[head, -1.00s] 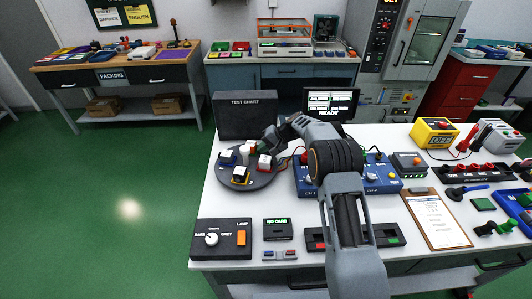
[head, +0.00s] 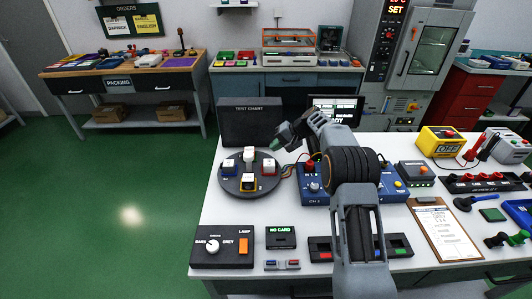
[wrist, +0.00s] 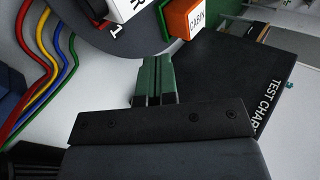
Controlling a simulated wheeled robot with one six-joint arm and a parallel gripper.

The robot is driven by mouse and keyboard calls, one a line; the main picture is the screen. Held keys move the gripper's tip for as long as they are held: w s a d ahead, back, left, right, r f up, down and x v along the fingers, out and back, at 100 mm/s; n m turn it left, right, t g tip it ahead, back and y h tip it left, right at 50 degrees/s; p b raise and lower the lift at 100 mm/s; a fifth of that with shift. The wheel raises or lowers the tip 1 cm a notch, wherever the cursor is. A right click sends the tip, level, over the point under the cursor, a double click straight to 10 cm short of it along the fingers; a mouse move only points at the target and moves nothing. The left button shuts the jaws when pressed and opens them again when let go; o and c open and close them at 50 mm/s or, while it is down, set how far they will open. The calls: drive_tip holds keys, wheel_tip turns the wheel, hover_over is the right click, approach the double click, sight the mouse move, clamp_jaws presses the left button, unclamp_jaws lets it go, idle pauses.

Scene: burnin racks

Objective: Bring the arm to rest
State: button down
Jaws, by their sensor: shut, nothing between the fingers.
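My arm reaches over the white table (head: 213,217) and bends to the left. My gripper (head: 276,144) is raised in front of the test chart board (head: 250,120), above the back right of the round dark turntable (head: 232,186). In the wrist view its green fingers (wrist: 153,68) are together with nothing between them. The turntable carries several white-topped blocks, including one with a red side (head: 268,167) and one with a yellow base (head: 247,183). The wrist view shows part of the turntable (wrist: 137,38) and an orange block marked CABIN (wrist: 185,20).
A blue unit (head: 312,196) with knobs stands under my arm, with coloured wires running from the turntable. A READY screen (head: 322,108) is partly hidden behind my arm. A lamp control box (head: 222,246), card reader (head: 281,237) and clipboard (head: 441,228) lie towards the front.

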drive_tip(key=s+d+r+h, duration=0.3)
drive_tip(key=s+d+r, duration=0.4)
drive_tip(key=r, duration=0.4)
drive_tip(key=s+d+t+h+p, duration=0.1)
drive_tip(key=s+d+h, duration=0.1)
drive_tip(key=s, duration=1.3)
drive_tip(key=s+d+n+t+h+p, duration=0.1)
drive_tip(key=s+h, duration=0.3)
drive_tip(key=s, duration=1)
drive_tip(key=shift+s+d+f+t+p, duration=0.3)
drive_tip(key=shift+s+d+f+p, duration=0.1)
drive_tip(key=shift+d+p, duration=0.3)
